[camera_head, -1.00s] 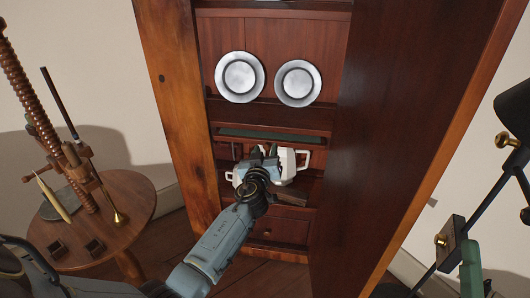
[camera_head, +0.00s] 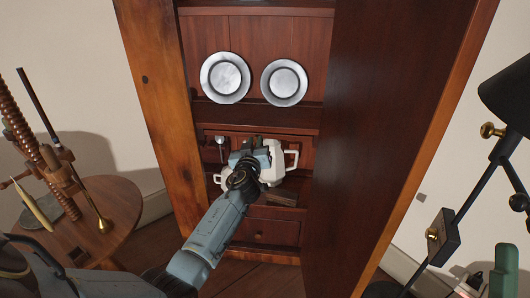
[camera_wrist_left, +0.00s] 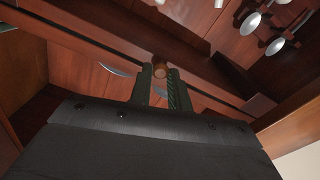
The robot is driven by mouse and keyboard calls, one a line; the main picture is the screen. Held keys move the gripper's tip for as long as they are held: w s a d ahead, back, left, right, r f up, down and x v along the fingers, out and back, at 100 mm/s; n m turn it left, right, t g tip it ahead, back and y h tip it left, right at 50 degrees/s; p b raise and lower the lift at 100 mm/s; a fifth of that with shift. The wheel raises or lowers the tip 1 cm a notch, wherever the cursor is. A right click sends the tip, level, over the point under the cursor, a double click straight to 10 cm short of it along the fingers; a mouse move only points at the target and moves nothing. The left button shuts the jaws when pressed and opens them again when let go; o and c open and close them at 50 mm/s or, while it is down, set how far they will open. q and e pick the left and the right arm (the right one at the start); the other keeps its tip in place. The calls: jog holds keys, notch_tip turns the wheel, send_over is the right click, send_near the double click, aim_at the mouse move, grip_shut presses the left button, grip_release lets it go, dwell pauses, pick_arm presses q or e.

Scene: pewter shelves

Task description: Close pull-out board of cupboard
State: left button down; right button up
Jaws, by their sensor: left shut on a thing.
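The cupboard (camera_head: 355,150) is tall and reddish brown. Its pull-out board (camera_head: 295,132) shows only as a narrow front strip below the plate shelf, and no green top is visible. In the left wrist view the board's front rail (camera_wrist_left: 105,35) crosses the picture, with a round wooden knob (camera_wrist_left: 161,70) on it. My left gripper (camera_head: 255,147) is at the board's front. Its fingertips (camera_wrist_left: 162,78) are shut on the knob. The gripper hides part of the board in the head view. My right gripper is in neither current view.
Two pewter plates (camera_head: 225,78) stand on the shelf above. A white two-handled pot (camera_head: 275,172) sits behind my gripper, lower down. A round wooden table (camera_head: 115,215) with a screw press stands at left. A black lamp (camera_head: 508,100) is at right.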

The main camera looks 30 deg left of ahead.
pick_arm(q)
jog(key=shift+w+r, duration=0.1)
pick_arm(e)
jog(key=shift+s+d+r, duration=0.1)
jog(key=shift+s+d, duration=0.05)
jog(key=shift+s, duration=0.05)
pick_arm(q)
jog(key=shift+a+r, duration=0.1)
jog(key=c, duration=1.3)
grip_release()
jog(key=shift+w+f, duration=0.2)
jog(key=shift+s, duration=0.1)
pick_arm(e)
jog(key=shift+w, duration=0.1)
